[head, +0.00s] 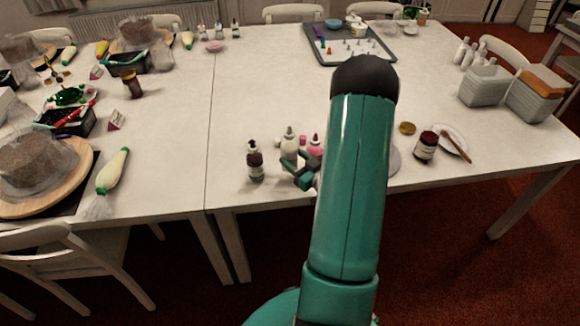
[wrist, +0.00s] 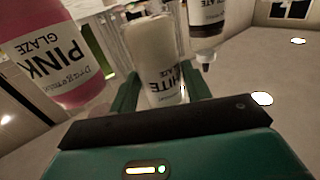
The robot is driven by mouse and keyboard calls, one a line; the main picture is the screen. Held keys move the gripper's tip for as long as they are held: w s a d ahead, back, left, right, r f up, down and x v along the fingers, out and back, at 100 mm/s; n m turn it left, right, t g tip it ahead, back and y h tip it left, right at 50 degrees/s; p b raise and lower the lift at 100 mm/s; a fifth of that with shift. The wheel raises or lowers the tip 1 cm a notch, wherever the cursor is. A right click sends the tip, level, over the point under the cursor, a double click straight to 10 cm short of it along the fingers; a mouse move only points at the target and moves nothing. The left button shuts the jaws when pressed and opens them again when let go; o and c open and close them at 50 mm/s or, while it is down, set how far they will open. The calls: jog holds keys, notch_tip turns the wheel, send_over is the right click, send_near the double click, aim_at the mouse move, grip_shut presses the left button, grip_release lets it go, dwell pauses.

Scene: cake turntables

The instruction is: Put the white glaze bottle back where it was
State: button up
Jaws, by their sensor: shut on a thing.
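The white glaze bottle (head: 289,143) is cream-white and roughly upright near the front edge of the table. In the wrist view the bottle (wrist: 152,50) sits between the two green fingers, with part of its label reading "ITE". My gripper (head: 298,166) is shut on the bottle, and it also shows in the wrist view (wrist: 157,92). I cannot tell whether the bottle's base touches the table. My arm hides part of the area to the right.
A dark brown bottle (head: 255,162) stands just left of the white one. A pink glaze bottle (head: 315,144) stands close on the right, and it looms near in the wrist view (wrist: 58,60). A dark jar (head: 426,147) stands further right.

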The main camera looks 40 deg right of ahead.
jog(key=shift+w+d+f, duration=0.1)
jog(key=shift+w+f, duration=0.65)
jog(key=shift+f, duration=0.1)
jog(key=f, duration=0.3)
jog(key=shift+w+d, duration=0.1)
jog(key=shift+w, duration=0.25)
jog(key=shift+f, duration=0.35)
jog(key=shift+o, duration=1.2)
jog(key=shift+f, duration=0.2)
jog(key=shift+o, duration=0.8)
jog(key=shift+r, duration=0.1)
